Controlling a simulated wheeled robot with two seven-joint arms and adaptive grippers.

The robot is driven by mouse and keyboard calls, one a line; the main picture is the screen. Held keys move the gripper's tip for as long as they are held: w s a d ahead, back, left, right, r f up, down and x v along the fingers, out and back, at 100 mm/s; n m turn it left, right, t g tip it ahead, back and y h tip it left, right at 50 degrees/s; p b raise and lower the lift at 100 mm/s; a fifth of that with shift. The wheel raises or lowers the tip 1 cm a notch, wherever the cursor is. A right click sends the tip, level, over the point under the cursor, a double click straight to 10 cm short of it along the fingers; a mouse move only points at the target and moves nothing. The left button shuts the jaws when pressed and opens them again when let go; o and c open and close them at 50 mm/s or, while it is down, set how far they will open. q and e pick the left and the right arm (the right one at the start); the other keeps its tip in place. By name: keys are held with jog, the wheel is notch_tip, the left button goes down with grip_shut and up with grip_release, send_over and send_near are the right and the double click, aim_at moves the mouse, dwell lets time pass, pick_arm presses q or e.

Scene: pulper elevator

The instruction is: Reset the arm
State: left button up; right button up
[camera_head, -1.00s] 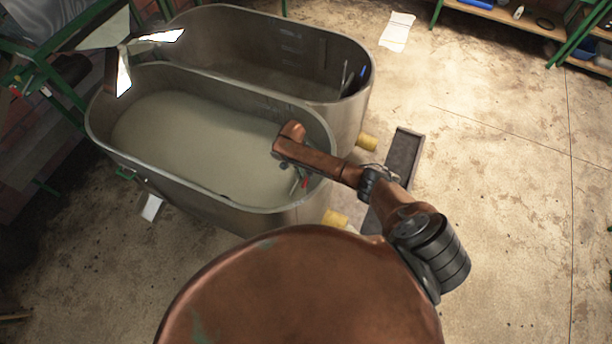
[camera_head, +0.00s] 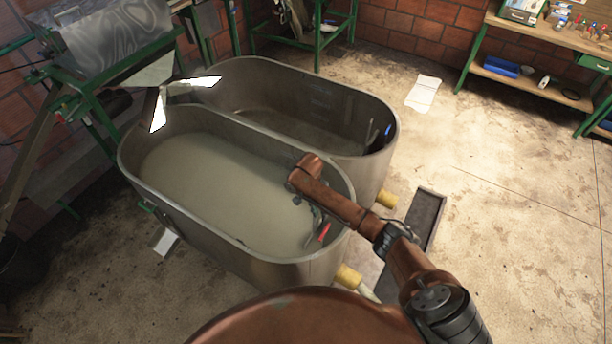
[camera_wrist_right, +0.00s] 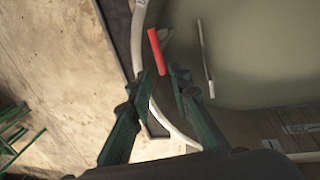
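My right arm reaches over the near grey oval tank (camera_head: 290,272) at its right end. In the head view my right gripper (camera_head: 317,220) hangs small and dark below the copper arm, inside the tank's outline. In the right wrist view the two green fingers (camera_wrist_right: 164,80) stand apart, with a gap between their tips. A red stick-like piece (camera_wrist_right: 157,52) lies at the left fingertip; it also shows in the head view (camera_head: 324,231). I cannot tell what it belongs to, and it does not fill the gap. My left gripper is not in view.
The near tank holds cloudy beige liquid (camera_head: 215,180). A second oval tank (camera_head: 375,108) stands behind it. A dark tray (camera_head: 427,218) lies on the floor to the right. Green-framed benches (camera_head: 540,40) stand at the back right. The floor at right is mostly clear.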

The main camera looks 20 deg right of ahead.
jog(key=s+a+f+n+t+y, duration=0.15)
jog(key=s+n, duration=0.25)
jog(key=s, duration=0.4)
jog(key=s+a+f+n+t+y, duration=0.1)
jog(key=s+a+f+n, duration=0.2)
jog(key=s, duration=0.5)
jog(key=s+d+r+n+t+h, duration=0.1)
jog(key=s+d+r+n, duration=0.1)
jog(key=s+d+r, duration=0.4)
jog(key=s+d+r+n+t+h, duration=0.1)
jog(key=s+d+r+n+t, duration=0.1)
jog(key=s+d, duration=0.5)
jog(key=s+a+f+g+b, duration=0.1)
jog(key=a+f+b, duration=0.15)
jog(key=f, duration=1.45)
jog(key=s+a+f+b, duration=0.1)
jog(key=f+b, duration=0.3)
jog(key=f, duration=1.2)
jog(key=s+f+g+b, duration=0.1)
jog(key=s+f+b, duration=0.2)
jog(key=s+f, duration=0.7)
jog(key=s+f+n+b, duration=0.1)
jog(key=s+f+b, duration=0.1)
jog(key=s+f, duration=0.8)
notch_tip(320, 180, down, 7)
jog(key=shift+s+a+f+g+y+b, duration=0.1)
jog(key=shift+s+a+g+y+b, duration=0.1)
jog(key=shift+s+g+y+b, duration=0.2)
